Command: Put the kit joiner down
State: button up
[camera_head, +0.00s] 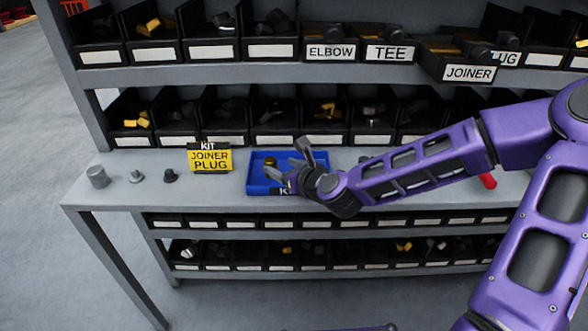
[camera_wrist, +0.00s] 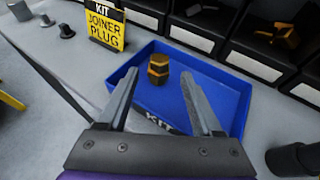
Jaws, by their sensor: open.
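The joiner, a small black and yellow fitting (camera_wrist: 158,66), stands inside the blue kit tray (camera_wrist: 232,97), towards its far left part in the wrist view. In the head view the joiner (camera_head: 269,160) is small, and the tray (camera_head: 259,185) sits on the grey bench. My gripper (camera_wrist: 159,76) is open above the tray, its two fingers apart on either side of the joiner in the wrist view. I see a gap between each finger and the joiner there. In the head view my gripper (camera_head: 285,158) covers the right part of the tray.
A yellow sign reading KIT JOINER PLUG (camera_head: 210,158) stands left of the tray. Further left are several grey fittings, including a cylinder (camera_head: 97,176). Black parts bins line the shelves behind; the bin labelled JOINER (camera_head: 469,73) juts forward. A red object (camera_head: 488,181) lies at right.

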jog(key=p+v, duration=0.1)
jog(key=v, duration=0.5)
jog(key=shift+s, duration=0.25)
jog(key=shift+r, duration=0.1)
